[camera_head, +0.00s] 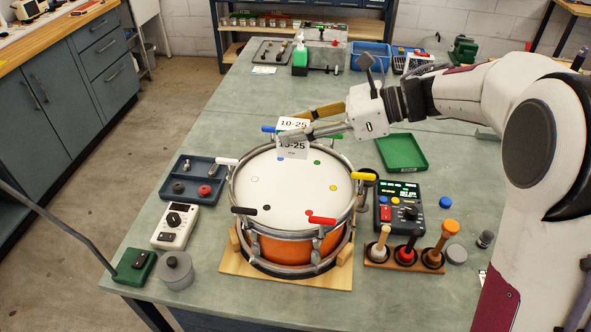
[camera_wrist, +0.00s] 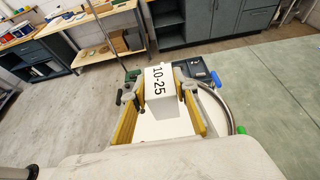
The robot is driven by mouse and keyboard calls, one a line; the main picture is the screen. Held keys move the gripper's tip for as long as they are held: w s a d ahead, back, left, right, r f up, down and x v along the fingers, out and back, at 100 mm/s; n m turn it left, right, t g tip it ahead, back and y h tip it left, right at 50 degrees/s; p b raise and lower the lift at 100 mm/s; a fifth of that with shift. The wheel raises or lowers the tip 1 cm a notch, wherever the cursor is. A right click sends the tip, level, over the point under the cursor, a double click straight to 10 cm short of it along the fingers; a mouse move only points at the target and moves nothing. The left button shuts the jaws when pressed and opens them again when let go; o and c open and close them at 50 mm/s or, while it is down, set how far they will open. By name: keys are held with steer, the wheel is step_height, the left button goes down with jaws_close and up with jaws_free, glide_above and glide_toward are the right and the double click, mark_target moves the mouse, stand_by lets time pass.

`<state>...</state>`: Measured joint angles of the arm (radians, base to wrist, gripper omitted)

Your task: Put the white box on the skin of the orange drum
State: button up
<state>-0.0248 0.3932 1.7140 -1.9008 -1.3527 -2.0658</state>
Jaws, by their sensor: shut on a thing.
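The white box (camera_head: 292,149), marked "10-25", is over the far part of the orange drum's white skin (camera_head: 285,190). My gripper (camera_head: 296,126) comes in from the right and is shut on the box, with its fingers on either side. In the wrist view the white box (camera_wrist: 164,91) sits between the yellow finger pads, with the drum skin (camera_wrist: 160,128) beneath it. I cannot tell whether the box touches the skin. The orange drum (camera_head: 285,247) stands on a wooden base, with coloured tuning handles around its rim and coloured dots on its skin.
Left of the drum are a blue tray (camera_head: 191,180) and a white meter (camera_head: 174,226). To its right are a dark control unit (camera_head: 399,207), a rack of tools (camera_head: 405,255) and a green tray (camera_head: 402,153). The bench behind the drum is mostly clear.

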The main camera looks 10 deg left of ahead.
mark_target(308, 147)
steer(key=shift+f, duration=2.6)
steer(key=shift+f, duration=0.1)
steer(key=shift+f, duration=1.8)
steer(key=shift+f, duration=0.15)
steer(key=o, duration=1.2)
steer(key=shift+c, duration=0.2)
steer(key=shift+r, duration=0.2)
steer(key=v, duration=1.2)
